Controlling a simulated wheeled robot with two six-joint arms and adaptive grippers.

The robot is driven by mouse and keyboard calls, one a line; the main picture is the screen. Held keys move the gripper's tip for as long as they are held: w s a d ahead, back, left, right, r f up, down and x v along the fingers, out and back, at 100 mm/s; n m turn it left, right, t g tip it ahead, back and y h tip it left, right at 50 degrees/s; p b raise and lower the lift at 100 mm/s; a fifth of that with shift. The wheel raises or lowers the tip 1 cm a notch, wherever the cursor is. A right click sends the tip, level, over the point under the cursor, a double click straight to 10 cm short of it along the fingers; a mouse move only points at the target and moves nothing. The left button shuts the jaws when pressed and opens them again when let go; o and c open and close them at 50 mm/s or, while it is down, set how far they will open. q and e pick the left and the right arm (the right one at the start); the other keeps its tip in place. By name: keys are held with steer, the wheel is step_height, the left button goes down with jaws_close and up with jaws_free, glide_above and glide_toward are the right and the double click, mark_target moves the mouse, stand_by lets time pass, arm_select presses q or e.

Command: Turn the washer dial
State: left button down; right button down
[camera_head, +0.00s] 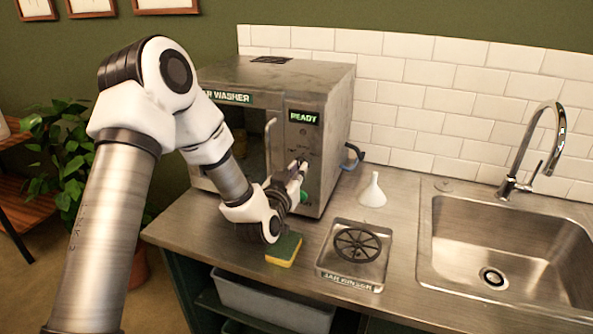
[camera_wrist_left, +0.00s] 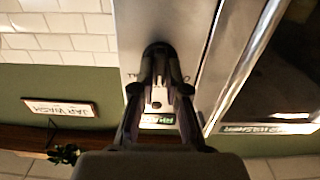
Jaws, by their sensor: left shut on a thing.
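The washer (camera_head: 335,95) is a steel box on the counter, with a "JAR WASHER" label and a green "READY" display (camera_head: 303,117). My left gripper (camera_head: 301,165) is at the control panel on its front, right of the door handle. The gripper is shut on the dial, which is mostly hidden by the fingers. In the left wrist view the fingers (camera_wrist_left: 158,62) meet on a dark round part, the dial (camera_wrist_left: 157,47), against the steel panel. A green button (camera_head: 304,197) shows below the gripper. My right gripper is not in view.
A yellow and green sponge (camera_head: 284,250) lies under my left wrist. A jar rinser (camera_head: 357,247), a white funnel (camera_head: 373,191) and a sink (camera_head: 500,250) with a tap (camera_head: 540,140) are to the right. A grey bin (camera_head: 270,300) is below the counter.

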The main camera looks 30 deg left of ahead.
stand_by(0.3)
arm_select(q)
steer(key=c, duration=1.4)
jaws_free()
steer(key=shift+o, duration=1.1)
steer(key=shift+w, duration=0.2)
steer(key=v, duration=0.7)
steer(key=shift+s+f, duration=0.2)
steer(key=shift+f, duration=0.05)
